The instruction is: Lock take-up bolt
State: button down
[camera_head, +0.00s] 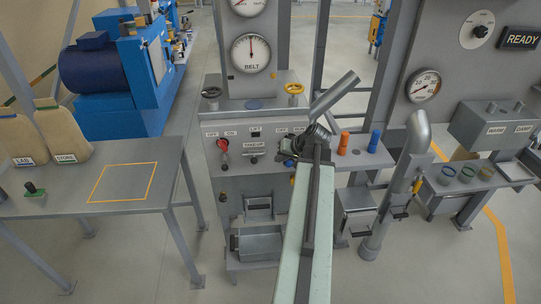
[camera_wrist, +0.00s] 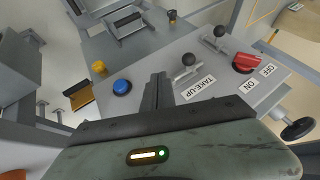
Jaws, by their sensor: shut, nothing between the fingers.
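The control panel (camera_head: 230,160) stands in the middle of the head view. The take-up label (camera_head: 255,168) also shows small in the head view. A second similar grey handle (camera_wrist: 216,38) sits farther up the panel in the wrist view. My gripper (camera_wrist: 157,92) is shut and empty, just left of the take-up bolt and apart from it in the picture. In the head view my gripper (camera_head: 312,140) is in front of the panel's right part, partly hidden by my arm.
A red knob (camera_wrist: 246,62) with ON and OFF labels, a blue button (camera_wrist: 122,87) and a yellow button (camera_wrist: 98,67) are close by. A grey pipe (camera_head: 417,145) stands to the right. A table (camera_head: 60,200) stands at the left, with clear floor beside it.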

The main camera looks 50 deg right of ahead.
jog(key=p+v, duration=0.1)
jog(key=v, duration=0.3)
jog(key=shift+p, duration=0.35)
jog(key=shift+f, duration=0.1)
jog(key=shift+w, duration=0.1)
